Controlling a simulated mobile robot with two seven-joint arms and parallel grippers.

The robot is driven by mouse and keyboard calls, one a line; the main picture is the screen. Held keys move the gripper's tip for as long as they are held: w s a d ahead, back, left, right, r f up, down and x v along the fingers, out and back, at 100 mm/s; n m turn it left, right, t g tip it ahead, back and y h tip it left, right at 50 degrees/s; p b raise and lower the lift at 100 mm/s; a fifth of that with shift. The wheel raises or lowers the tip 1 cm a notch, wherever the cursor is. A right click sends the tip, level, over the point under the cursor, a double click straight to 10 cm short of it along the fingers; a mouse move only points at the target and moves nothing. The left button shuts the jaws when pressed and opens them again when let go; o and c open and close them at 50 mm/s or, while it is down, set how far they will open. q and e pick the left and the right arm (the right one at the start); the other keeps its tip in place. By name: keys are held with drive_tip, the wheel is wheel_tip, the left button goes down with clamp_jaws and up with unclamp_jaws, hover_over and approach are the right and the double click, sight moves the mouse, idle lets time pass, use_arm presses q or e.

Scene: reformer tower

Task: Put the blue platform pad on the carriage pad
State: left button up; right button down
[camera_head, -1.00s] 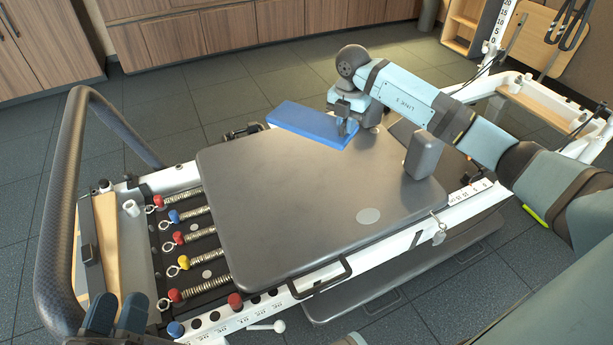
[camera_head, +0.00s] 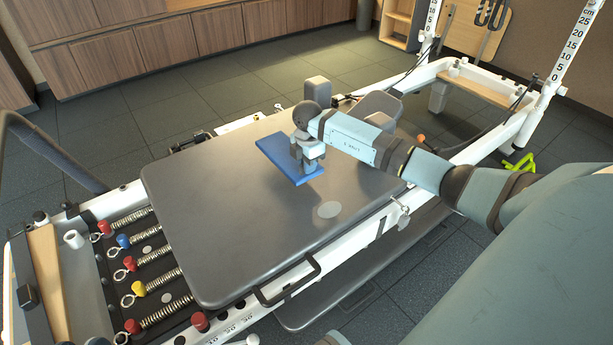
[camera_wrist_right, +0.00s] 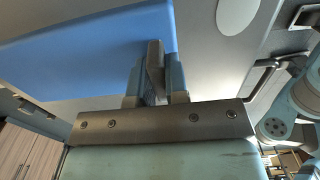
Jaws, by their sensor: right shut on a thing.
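The blue platform pad (camera_head: 274,152) is a flat blue slab over the far right part of the grey carriage pad (camera_head: 220,225). I cannot tell whether it touches the carriage pad or is just above it. My right gripper (camera_head: 308,168) is shut on the blue pad's right end. In the right wrist view, the gripper's fingers (camera_wrist_right: 156,80) pinch the edge of the blue pad (camera_wrist_right: 90,45), and the grey carriage pad (camera_wrist_right: 205,60) shows beyond. My left gripper is not in view.
Grey shoulder rests (camera_head: 318,91) stand at the carriage's right end, close to my right arm. Springs with coloured knobs (camera_head: 139,288) lie at left. The carriage pad's middle and left are clear.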

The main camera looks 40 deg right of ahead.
sight(307, 178)
drive_tip(key=shift+f, duration=0.7)
wheel_tip(307, 178, down, 4)
drive_tip(key=shift+r+b, duration=0.25)
drive_tip(key=shift+b, duration=0.75)
drive_tip(key=shift+f, duration=0.35)
drive_tip(key=shift+r, duration=0.1)
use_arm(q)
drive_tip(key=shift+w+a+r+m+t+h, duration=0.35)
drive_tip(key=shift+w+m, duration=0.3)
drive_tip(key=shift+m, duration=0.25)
use_arm(e)
drive_tip(key=c, duration=1.1)
unclamp_jaws()
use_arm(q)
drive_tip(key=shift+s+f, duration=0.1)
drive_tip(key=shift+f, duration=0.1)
